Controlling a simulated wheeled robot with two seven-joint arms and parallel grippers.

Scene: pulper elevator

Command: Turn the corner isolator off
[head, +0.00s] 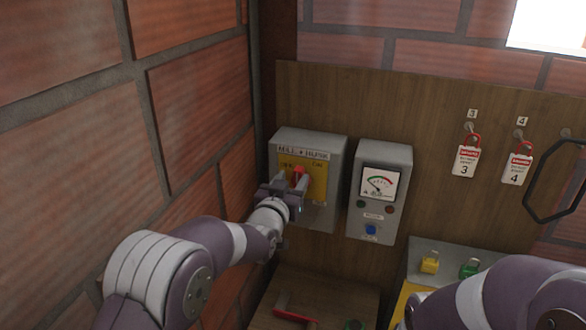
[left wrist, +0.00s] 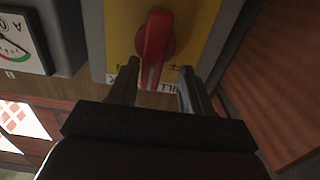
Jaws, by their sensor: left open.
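The corner isolator is a grey box (head: 330,210) with a yellow plate (head: 318,180) and a red handle (head: 299,172), mounted on the wooden board by the brick corner. Its label reads MILL and another word that is hard to read. My left gripper (head: 288,184) is at the front of the box, by the red handle. In the left wrist view the red handle (left wrist: 154,45) lies between the open fingers (left wrist: 158,85), just beyond their tips, with no clear contact. My right gripper is out of view; only part of my right arm shows at the lower right.
A grey meter box (head: 381,205) with a dial and a blue button hangs right of the isolator. Red tagged padlocks (head: 468,155) hang further right. The brick wall (head: 200,100) stands close on the left.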

